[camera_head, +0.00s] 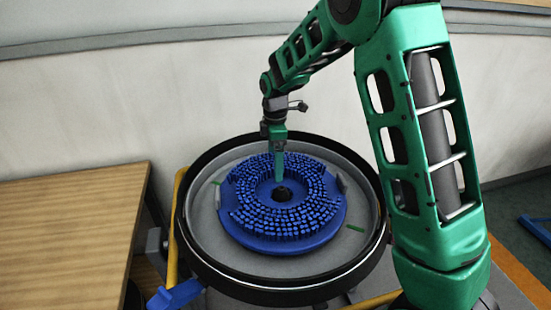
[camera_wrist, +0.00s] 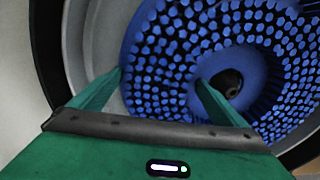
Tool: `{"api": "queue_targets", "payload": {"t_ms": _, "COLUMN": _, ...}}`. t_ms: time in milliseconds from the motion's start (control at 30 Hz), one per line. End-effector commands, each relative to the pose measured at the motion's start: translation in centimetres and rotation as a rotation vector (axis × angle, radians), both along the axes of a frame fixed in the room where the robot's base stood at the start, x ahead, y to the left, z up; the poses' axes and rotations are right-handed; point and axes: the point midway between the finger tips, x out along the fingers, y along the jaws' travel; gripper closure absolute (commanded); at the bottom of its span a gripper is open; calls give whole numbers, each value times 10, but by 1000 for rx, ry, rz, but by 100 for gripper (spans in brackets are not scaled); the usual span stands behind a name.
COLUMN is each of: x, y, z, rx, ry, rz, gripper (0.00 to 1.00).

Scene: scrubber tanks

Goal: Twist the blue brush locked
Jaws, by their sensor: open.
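The blue brush (camera_head: 283,224) is a round disc with rings of bristles facing up and a dark hole at its centre. It lies flat in a grey round pan (camera_head: 207,222) with a black rim. My gripper (camera_head: 279,177) points down over the bristles near the hub. In the wrist view my gripper (camera_wrist: 159,77) is open and empty, one fingertip by the outer edge of the brush (camera_wrist: 200,30) and the other by the central hole. I cannot tell whether the fingertips touch the bristles.
Green marks (camera_head: 356,228) show on the pan floor beside the brush. A wooden table (camera_head: 70,230) stands at the left. A blue lever (camera_head: 175,294) and a yellow bar (camera_head: 174,235) are at the pan's left side. A pale wall (camera_head: 130,100) is behind.

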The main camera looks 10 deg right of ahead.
Motion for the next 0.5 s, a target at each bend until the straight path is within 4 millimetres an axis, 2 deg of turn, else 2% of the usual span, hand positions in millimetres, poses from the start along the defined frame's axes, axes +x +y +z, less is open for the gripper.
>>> {"api": "queue_targets", "payload": {"t_ms": 67, "x": 0, "y": 0, "z": 0, "rx": 0, "ry": 0, "rz": 0, "gripper": 4}}
{"api": "queue_targets", "payload": {"t_ms": 167, "x": 0, "y": 0, "z": 0, "rx": 0, "ry": 0, "rz": 0, "gripper": 26}}
{"api": "queue_targets", "payload": {"t_ms": 400, "x": 0, "y": 0, "z": 0, "rx": 0, "ry": -1, "rz": 0, "gripper": 83}}
{"api": "queue_targets", "payload": {"t_ms": 433, "x": 0, "y": 0, "z": 0, "rx": 0, "ry": -1, "rz": 0, "gripper": 89}}
{"api": "queue_targets", "payload": {"t_ms": 500, "x": 0, "y": 0, "z": 0, "rx": 0, "ry": -1, "rz": -2, "gripper": 89}}
